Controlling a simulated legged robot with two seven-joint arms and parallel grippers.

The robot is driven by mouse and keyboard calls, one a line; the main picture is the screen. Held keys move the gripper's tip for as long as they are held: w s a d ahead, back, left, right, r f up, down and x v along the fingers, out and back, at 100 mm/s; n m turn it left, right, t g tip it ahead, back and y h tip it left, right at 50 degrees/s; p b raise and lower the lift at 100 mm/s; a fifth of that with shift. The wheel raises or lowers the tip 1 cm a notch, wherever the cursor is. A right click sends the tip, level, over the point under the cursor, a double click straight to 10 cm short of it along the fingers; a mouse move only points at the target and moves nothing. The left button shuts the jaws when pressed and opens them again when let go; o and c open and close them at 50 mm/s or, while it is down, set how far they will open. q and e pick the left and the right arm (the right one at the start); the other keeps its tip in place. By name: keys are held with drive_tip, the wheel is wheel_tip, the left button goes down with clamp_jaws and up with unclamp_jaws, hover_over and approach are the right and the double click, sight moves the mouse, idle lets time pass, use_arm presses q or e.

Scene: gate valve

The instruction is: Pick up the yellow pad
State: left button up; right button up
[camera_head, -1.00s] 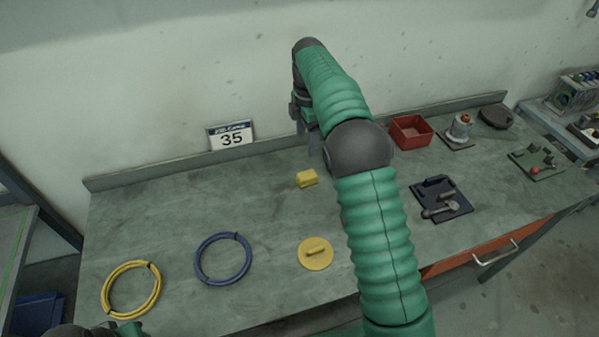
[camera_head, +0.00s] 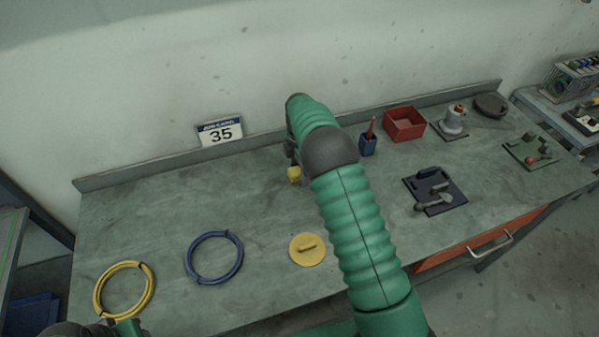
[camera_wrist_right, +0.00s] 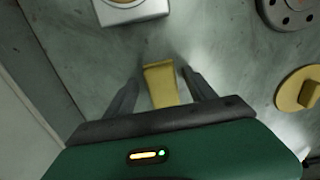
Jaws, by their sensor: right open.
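The yellow pad, a small yellow block (camera_head: 293,175), lies on the workbench, partly hidden by my right gripper (camera_head: 292,158). In the right wrist view the yellow pad (camera_wrist_right: 161,84) is between the two dark fingers of my right gripper (camera_wrist_right: 160,76). The fingers are open, one on each side of it, with gaps showing. A round yellow disc with a raised handle (camera_head: 307,250) lies apart, nearer the front edge; it also shows at the right of the wrist view (camera_wrist_right: 300,90). Only a part of my left arm shows at the lower left; its fingers are not visible.
A blue ring (camera_head: 214,258) and a yellow ring (camera_head: 124,291) lie at the left. A blue cup (camera_head: 368,145), a red bin (camera_head: 404,124) and a dark tray (camera_head: 435,191) stand to the right. The left rear of the workbench (camera_head: 170,205) is clear.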

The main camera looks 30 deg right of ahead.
drive_tip(key=shift+s, duration=0.15)
drive_tip(key=c, duration=0.3)
use_arm(q)
drive_tip(key=shift+a, duration=0.35)
use_arm(e)
drive_tip(key=shift+a, duration=0.35)
drive_tip(key=c, duration=0.5)
use_arm(q)
drive_tip(key=shift+a+f, duration=0.1)
use_arm(e)
drive_tip(key=shift+r, duration=0.1)
drive_tip(key=c, duration=0.5)
use_arm(q)
drive_tip(key=shift+d, duration=0.25)
use_arm(e)
drive_tip(key=shift+d, duration=0.2)
clamp_jaws()
